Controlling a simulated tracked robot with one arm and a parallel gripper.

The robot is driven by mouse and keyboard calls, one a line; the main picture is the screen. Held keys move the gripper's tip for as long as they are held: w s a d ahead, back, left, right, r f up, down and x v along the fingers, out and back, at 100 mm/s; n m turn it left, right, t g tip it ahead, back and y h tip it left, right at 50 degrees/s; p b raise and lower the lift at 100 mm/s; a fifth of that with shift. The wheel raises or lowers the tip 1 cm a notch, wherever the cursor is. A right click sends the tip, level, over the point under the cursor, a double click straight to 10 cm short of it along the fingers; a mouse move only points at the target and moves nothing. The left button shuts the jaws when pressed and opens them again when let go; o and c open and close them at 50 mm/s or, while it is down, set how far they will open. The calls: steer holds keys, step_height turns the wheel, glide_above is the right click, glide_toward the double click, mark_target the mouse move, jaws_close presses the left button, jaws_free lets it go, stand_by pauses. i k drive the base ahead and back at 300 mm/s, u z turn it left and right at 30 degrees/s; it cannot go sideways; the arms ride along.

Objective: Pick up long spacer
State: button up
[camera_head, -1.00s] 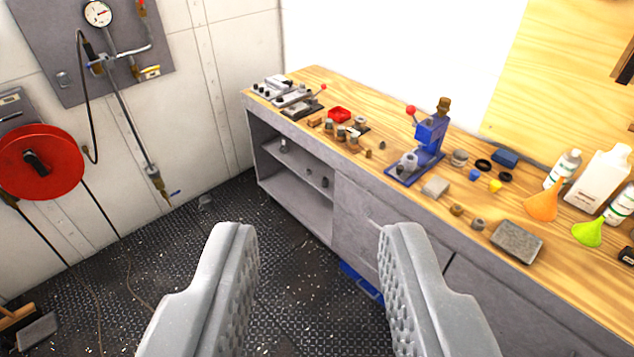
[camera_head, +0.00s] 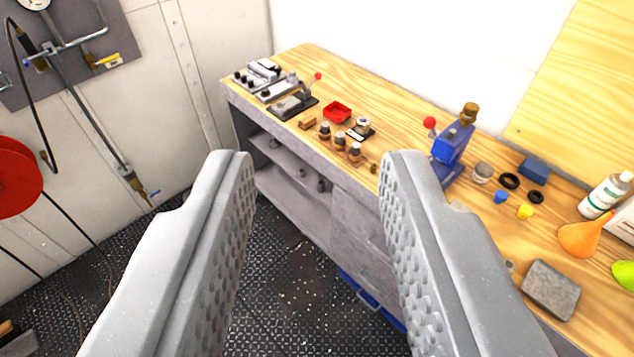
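My gripper (camera_head: 315,165) is open and empty, with its two grey ribbed fingers wide apart in front of the workbench. On the bench top, several small metal-and-brown cylindrical parts (camera_head: 340,143) stand in a row near the front edge. A small brown block (camera_head: 307,122) lies to their left, and a small brass piece (camera_head: 373,168) sits to their right. I cannot tell which of these small parts, if any, is the long spacer. The fingers are well short of the bench parts and touch nothing.
The wooden bench (camera_head: 400,130) carries a red tray (camera_head: 337,111), a blue press (camera_head: 452,150), a grey block (camera_head: 551,289), an orange funnel (camera_head: 583,240) and a bottle (camera_head: 606,195). Open shelves (camera_head: 290,170) lie below. A red hose reel (camera_head: 15,178) hangs at left. The dark floor is clear between the fingers.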

mark_target(321, 182)
steer(key=z, duration=0.1)
steer(key=k, duration=0.65)
steer(key=u, duration=0.6)
steer(key=i, duration=0.85)
steer(key=u, duration=0.6)
steer(key=i, duration=1.3)
steer(key=z, duration=0.6)
steer(key=i, duration=0.45)
steer(key=z, duration=0.4)
